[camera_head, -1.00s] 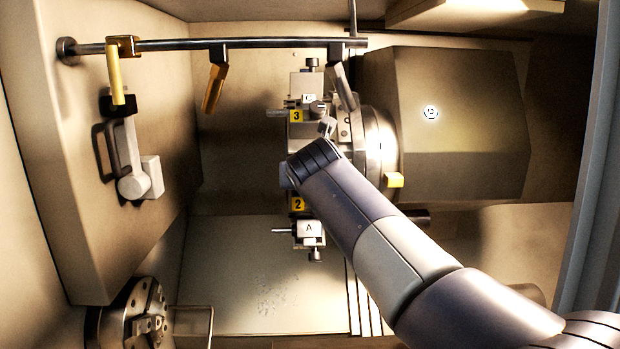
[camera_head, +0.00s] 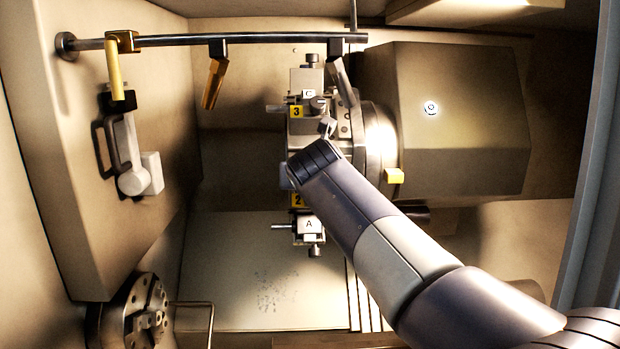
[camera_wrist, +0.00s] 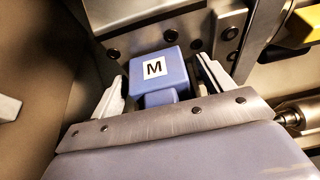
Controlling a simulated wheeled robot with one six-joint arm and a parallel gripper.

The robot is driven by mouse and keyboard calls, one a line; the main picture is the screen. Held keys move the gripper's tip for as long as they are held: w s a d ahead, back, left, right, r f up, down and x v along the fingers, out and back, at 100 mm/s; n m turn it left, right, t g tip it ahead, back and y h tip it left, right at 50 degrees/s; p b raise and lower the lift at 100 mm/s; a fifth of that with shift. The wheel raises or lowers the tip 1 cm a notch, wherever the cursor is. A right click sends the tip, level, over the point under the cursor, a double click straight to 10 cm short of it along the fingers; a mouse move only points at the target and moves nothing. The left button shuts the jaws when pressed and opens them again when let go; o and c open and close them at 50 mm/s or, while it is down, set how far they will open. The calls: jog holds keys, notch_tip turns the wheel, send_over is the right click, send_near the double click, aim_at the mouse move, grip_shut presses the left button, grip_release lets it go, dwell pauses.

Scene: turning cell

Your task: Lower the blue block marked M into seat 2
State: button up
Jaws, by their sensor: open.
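The blue block marked M (camera_wrist: 155,69) lies between the two fingers of my gripper (camera_wrist: 163,76) in the wrist view. The fingers stand apart on either side of it, and its M label faces the camera. The block is close to a grey metal face with dark bolts; the view does not show clearly how deep it sits. In the head view, the yellow number 2 label (camera_head: 297,201) shows on the turret beside the end of my arm. My arm hides most of seat 2, and a small blue-grey patch shows at its left edge.
Grey block A (camera_head: 309,226) sits just below label 2. Block C (camera_head: 308,94) sits above, by the yellow 3 label (camera_head: 296,112). A rail (camera_head: 270,41) with hanging levers crosses the top. A chuck (camera_head: 140,315) stands at lower left. Free room lies left of the turret.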

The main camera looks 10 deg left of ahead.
jog(key=shift+s, duration=0.1)
jog(key=b+v, duration=0.2)
jog(key=v, duration=0.8)
jog(key=shift+s+r, duration=0.2)
jog(key=shift+s, duration=0.05)
jog(key=p+x, duration=0.2)
jog(key=x, duration=0.8)
jog(key=shift+w+f, duration=0.15)
jog(key=shift+w, duration=0.3)
jog(key=shift+r, duration=0.25)
jog(key=shift+f, duration=0.1)
